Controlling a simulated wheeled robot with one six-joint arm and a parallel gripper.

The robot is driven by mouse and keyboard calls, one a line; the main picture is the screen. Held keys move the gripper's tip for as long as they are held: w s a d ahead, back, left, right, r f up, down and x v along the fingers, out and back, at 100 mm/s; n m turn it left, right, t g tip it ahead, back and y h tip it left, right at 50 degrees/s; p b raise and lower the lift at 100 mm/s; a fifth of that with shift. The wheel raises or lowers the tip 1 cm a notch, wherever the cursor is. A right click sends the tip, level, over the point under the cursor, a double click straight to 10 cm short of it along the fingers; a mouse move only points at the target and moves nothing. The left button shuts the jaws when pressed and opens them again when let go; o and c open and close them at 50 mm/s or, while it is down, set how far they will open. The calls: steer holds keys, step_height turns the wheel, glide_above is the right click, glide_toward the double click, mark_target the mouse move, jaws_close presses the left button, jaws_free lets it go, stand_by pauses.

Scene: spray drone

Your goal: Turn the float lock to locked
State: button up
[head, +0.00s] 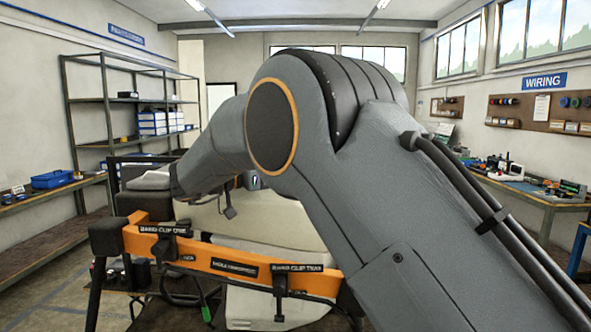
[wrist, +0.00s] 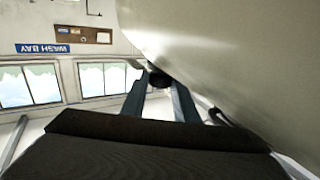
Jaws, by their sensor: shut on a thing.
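In the wrist view my gripper (wrist: 160,100) shows as two grey-blue fingers reaching away from the camera. They are shut on a small dark knob (wrist: 158,79) beside a large cream, smooth body (wrist: 215,50). I cannot tell whether this knob is the float lock, and no locked or unlocked mark is readable. In the head view my arm covers the middle, and my fingers and the knob are hidden. The cream body (head: 270,228) shows partly behind and below my arm.
An orange bar (head: 222,258) with black labelled clips crosses in front of the cream body. Shelves (head: 120,102) and a blue bin (head: 52,179) stand at the left. A workbench (head: 530,196) with tools stands at the right. Some floor is open at the lower left.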

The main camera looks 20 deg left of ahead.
steer(key=shift+r, duration=0.2)
steer(key=o, duration=1.1)
steer(key=shift+c, duration=0.2)
steer(key=shift+f, duration=0.1)
steer(key=shift+s+a, duration=0.2)
steer(key=shift+a, duration=0.1)
steer(key=b+v, duration=0.3)
steer(key=v, duration=0.3)
steer(key=shift+a, duration=0.1)
steer(key=shift+s+a+b, duration=0.3)
steer(key=shift+s+b, duration=0.05)
